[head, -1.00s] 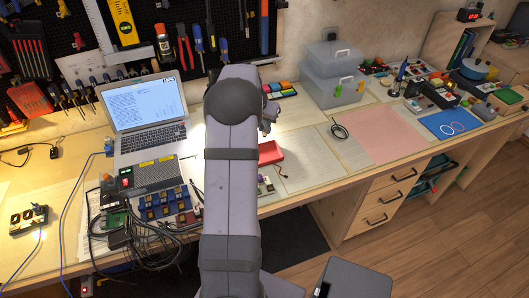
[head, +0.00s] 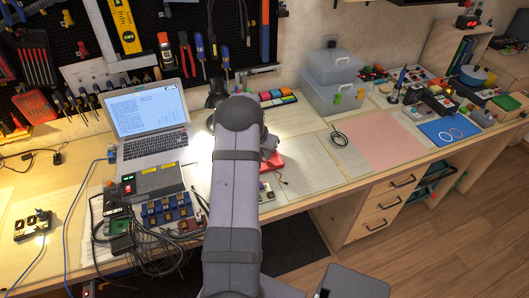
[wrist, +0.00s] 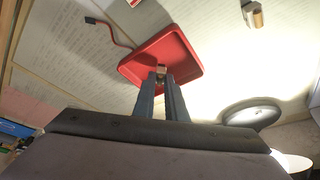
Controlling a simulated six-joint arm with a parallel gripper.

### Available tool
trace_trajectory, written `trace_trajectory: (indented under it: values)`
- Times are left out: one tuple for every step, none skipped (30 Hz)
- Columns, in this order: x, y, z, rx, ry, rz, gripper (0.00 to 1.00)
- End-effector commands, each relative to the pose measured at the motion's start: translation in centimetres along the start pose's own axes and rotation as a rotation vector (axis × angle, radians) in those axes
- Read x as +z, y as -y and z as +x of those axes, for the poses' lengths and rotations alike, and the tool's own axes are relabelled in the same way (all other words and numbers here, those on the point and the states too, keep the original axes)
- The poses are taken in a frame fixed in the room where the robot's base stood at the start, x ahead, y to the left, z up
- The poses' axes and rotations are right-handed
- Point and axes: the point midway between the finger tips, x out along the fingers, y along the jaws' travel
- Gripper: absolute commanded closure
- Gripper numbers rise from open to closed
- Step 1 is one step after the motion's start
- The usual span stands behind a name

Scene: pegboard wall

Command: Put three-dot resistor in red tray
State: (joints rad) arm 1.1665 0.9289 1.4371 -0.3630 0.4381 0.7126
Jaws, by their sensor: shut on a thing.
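The red tray (head: 274,166) lies on the bench right of my arm, partly hidden by it in the head view. In the wrist view the tray (wrist: 185,50) lies beyond my fingertips. My gripper (wrist: 162,82) is shut on a small tan piece (wrist: 161,71), which shows between the fingertips against the tray's floor. It looks like a resistor, but its dots are too small to tell. Whether it touches the tray I cannot tell. My gripper (head: 268,150) is mostly hidden behind my arm in the head view.
Another tan component (wrist: 252,14) lies on the bench outside the tray. A dark cable end (wrist: 98,21) with a red wire reaches the tray's edge. The laptop (head: 150,120) and clear bins (head: 333,85) flank the work area.

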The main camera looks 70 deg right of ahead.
Motion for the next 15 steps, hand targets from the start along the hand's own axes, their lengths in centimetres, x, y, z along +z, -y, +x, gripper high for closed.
trace_trajectory:
  values:
    - [0.03, 0.02, 0.16, -0.001, -0.001, 0.0, 1.0]
    - [0.04, 0.02, 0.22, -0.001, -0.002, 0.0, 1.0]
    - [0.04, 0.03, 0.24, -0.001, -0.002, 0.0, 1.0]
    - [0.03, 0.03, 0.23, -0.001, -0.002, 0.0, 1.0]
    - [0.03, 0.03, 0.23, -0.001, -0.002, 0.0, 1.0]
    - [0.03, 0.03, 0.22, -0.001, -0.002, 0.0, 1.0]
    - [0.03, 0.03, 0.22, -0.001, -0.002, 0.0, 1.0]
    - [0.03, 0.03, 0.23, -0.001, -0.002, 0.0, 1.0]
    - [0.06, 0.02, 0.29, -0.001, -0.002, 0.0, 1.0]
    - [0.08, 0.02, 0.36, -0.001, -0.002, 0.0, 1.0]
    - [0.12, 0.02, 0.44, -0.001, -0.002, 0.0, 1.0]
    - [0.17, 0.02, 0.56, -0.001, -0.002, 0.0, 1.0]
    - [0.2, 0.02, 0.64, -0.001, -0.002, 0.0, 1.0]
    - [0.13, 0.03, 0.48, -0.001, -0.002, 0.0, 0.81]
    - [0.13, 0.02, 0.45, -0.001, -0.002, 0.0, 0.72]
